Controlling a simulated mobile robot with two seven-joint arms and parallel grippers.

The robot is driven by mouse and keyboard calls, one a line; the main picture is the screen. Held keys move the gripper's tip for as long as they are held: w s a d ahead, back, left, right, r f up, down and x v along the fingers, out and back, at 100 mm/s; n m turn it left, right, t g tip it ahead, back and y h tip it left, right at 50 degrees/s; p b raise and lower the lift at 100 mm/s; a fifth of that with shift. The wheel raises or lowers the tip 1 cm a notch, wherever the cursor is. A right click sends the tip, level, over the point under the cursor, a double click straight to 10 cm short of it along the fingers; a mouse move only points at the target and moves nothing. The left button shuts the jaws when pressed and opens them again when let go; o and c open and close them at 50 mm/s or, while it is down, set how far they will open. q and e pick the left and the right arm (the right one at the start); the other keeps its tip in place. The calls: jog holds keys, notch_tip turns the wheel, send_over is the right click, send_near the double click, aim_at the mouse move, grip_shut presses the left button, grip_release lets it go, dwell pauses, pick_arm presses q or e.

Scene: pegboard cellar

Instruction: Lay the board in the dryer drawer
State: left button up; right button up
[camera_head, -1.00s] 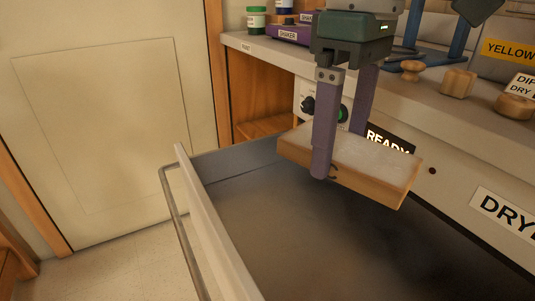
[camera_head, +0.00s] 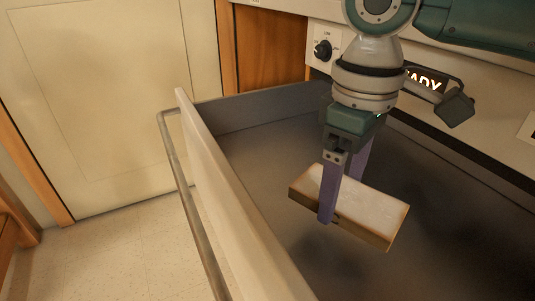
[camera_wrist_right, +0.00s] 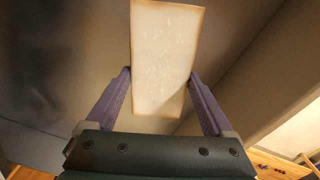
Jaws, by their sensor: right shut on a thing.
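The board (camera_head: 375,210) is a small wooden block with a pale, whitish top. My right gripper (camera_head: 343,200) is shut on it, with its purple fingers on the board's two long sides. The board is over the open dryer drawer (camera_head: 225,195), a deep dark-grey tray with a pale front wall. A gap below the board cannot be judged exactly, but it appears held above the drawer floor. In the right wrist view the board (camera_wrist_right: 163,60) stretches away between the two fingers. My left gripper is not in view.
The drawer's metal handle bar (camera_head: 180,180) runs along its front. A dial (camera_head: 323,50) and a lit display (camera_head: 425,82) are on the dryer face behind. A cream door (camera_head: 110,100) stands at the left. The drawer floor around the board looks empty.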

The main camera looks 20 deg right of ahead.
aim_at(332, 231)
notch_tip(332, 231, down, 6)
jog(key=b, duration=0.2)
jog(key=shift+r+b, duration=0.2)
jog(key=shift+b, duration=0.15)
jog(key=shift+r, duration=0.1)
jog(key=o, duration=1.2)
jog(key=shift+f, duration=0.2)
jog(key=shift+r, duration=0.1)
